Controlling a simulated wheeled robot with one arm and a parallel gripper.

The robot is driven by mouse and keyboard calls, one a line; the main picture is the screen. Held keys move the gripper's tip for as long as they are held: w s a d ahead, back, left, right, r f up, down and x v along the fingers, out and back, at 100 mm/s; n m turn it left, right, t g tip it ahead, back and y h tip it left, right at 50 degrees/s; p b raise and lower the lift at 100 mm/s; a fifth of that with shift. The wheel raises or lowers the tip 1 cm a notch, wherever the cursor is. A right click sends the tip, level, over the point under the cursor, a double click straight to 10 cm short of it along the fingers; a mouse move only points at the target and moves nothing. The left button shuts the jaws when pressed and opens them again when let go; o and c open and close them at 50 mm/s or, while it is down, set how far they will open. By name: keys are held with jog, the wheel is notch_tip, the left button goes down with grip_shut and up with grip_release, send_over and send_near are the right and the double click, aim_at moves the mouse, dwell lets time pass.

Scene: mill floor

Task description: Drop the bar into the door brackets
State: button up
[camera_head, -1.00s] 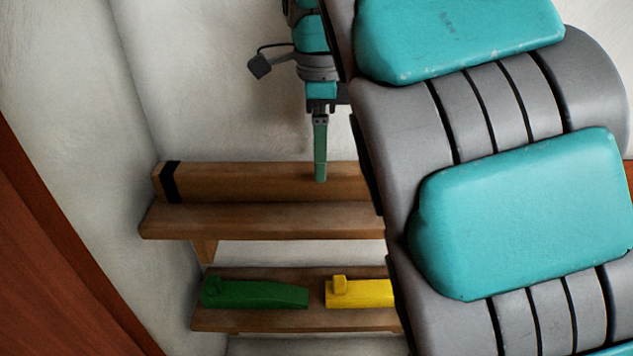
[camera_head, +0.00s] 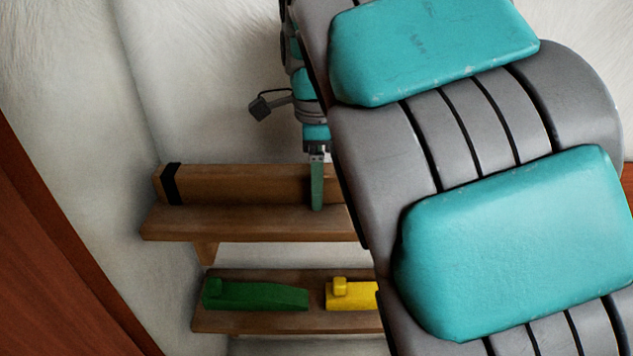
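A long wooden bar (camera_head: 240,185) with a black band near its left end lies on the upper wooden shelf (camera_head: 240,228) against the pale wall. Its right part is hidden behind my arm. My gripper (camera_head: 317,200) points down at the bar, with a green finger in front of the bar's near face. Only one finger shows clearly, so I cannot tell whether the gripper is open or shut, or whether it touches the bar. No door brackets are recognisable in this view.
A lower shelf (camera_head: 260,320) holds a green wedge-shaped block (camera_head: 255,295) and a yellow one (camera_head: 352,294), partly hidden by my arm. A red-brown panel (camera_head: 50,270) stands at the left. My arm covers much of the right side.

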grip_shut()
dwell(0.4)
dwell(0.7)
